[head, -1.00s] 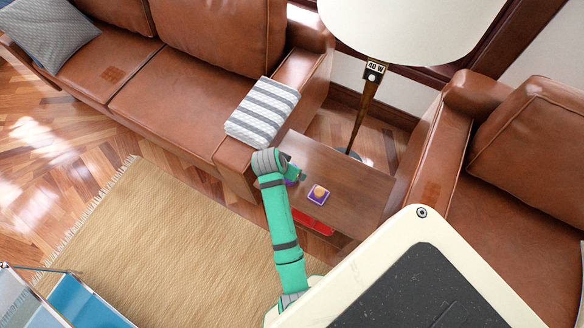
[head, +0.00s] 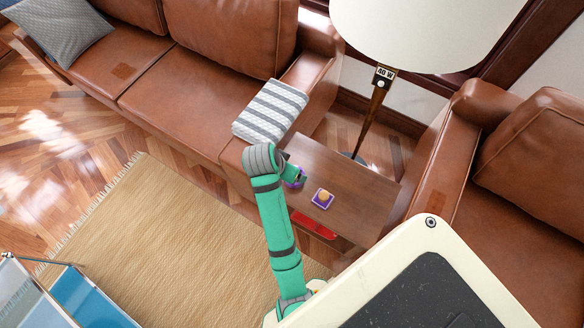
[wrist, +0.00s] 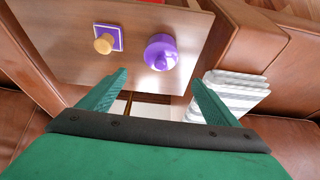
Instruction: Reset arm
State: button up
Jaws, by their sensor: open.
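My gripper (wrist: 157,88) is open and empty in the wrist view, its two green fingers spread apart above the near edge of the side table. In the head view my green arm is bent beside the wooden side table (head: 352,190), and its far end is partly hidden. A purple round object with a knob (wrist: 161,53) stands on the table, beyond the fingers and apart from them. It shows partly behind my arm in the head view (head: 299,181). A purple-edged square with an orange-tan knobbed thing (head: 323,198) is on the table too; it also shows in the wrist view (wrist: 106,40).
A striped folded cloth (head: 270,111) lies on the arm of the brown sofa (head: 180,105). A floor lamp (head: 377,95) stands behind the table, and a brown armchair (head: 535,150) at right. A red thing (head: 313,225) is low under the table. A woven rug (head: 170,235) covers the floor.

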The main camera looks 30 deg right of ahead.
jog(key=shift+f, duration=0.15)
jog(key=s+a+f+n+t+y, duration=0.1)
jog(key=s+a+f+n+t, duration=0.1)
jog(key=s+a+n+t, duration=0.4)
jog(key=s+a+f+n+t, duration=0.1)
jog(key=s+a+n+t, duration=0.2)
jog(key=a, duration=0.6)
jog(key=s+a+r+n+t+y, duration=0.1)
jog(key=s+a+r+n+t, duration=0.1)
jog(key=s+a+r, duration=0.2)
jog(key=s+a+r+n+t+y, duration=0.2)
jog(key=s+a+r, duration=0.2)
jog(key=s+r, duration=0.3)
notch_tip(320, 180, up, 4)
jog(key=shift+s+a+f+n+t, duration=0.1)
jog(key=shift+s+a+n+t, duration=0.2)
jog(key=shift+s+a+n, duration=0.1)
jog(key=shift+s+d+r, duration=0.35)
jog(key=shift+s+d, duration=0.05)
jog(key=shift+s, duration=0.2)
